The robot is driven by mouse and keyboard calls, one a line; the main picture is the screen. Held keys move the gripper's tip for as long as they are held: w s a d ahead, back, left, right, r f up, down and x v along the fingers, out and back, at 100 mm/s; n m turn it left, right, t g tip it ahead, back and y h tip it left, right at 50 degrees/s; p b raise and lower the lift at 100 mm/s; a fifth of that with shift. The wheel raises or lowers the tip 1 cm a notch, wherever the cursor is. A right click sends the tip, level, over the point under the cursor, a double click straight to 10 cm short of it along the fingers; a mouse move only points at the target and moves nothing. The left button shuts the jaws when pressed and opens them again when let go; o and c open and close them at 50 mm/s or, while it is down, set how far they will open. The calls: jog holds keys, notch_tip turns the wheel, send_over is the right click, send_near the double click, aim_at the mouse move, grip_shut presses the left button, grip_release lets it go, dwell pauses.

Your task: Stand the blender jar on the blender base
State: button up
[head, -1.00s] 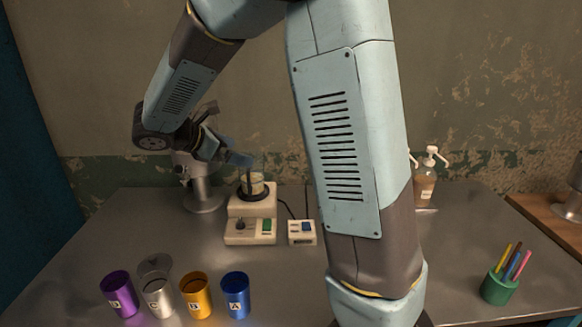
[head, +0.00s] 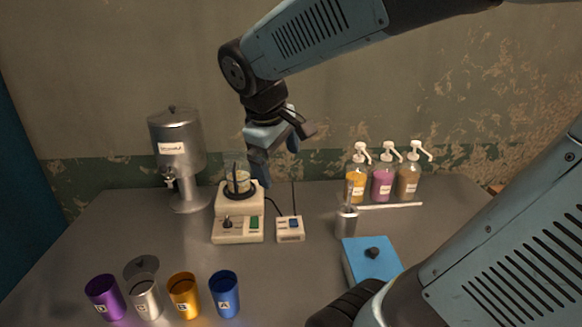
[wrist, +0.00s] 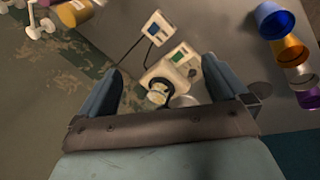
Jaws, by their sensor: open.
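The cream blender base (head: 238,229) stands at the middle of the table, with a dark dial and a green switch on its front. The blender jar (head: 238,183), a clear vessel with pale contents and a dark ring and handle, is on top of the base; I cannot tell how firmly it sits. My gripper (head: 275,168) is just right of the jar and above the table, its fingers apart and empty. In the wrist view the jar (wrist: 157,96) and base (wrist: 175,72) show beyond and between my open fingers (wrist: 172,85).
A steel dispenser (head: 178,150) stands left of the base. A small control box (head: 290,229) with a cable is at its right. Purple, steel, orange and blue cups (head: 225,294) line the front left. Pump bottles (head: 383,178), a steel container (head: 346,220) and a blue box (head: 370,262) are at right.

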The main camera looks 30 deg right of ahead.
jog(key=s+r+m+t+y, duration=0.1)
jog(key=s+m+t+y, duration=0.1)
jog(key=s+m, duration=0.3)
jog(key=shift+s+a+m+t+y, duration=0.2)
jog(key=shift+s+m+t+y, duration=0.2)
jog(key=shift+s+y, duration=0.25)
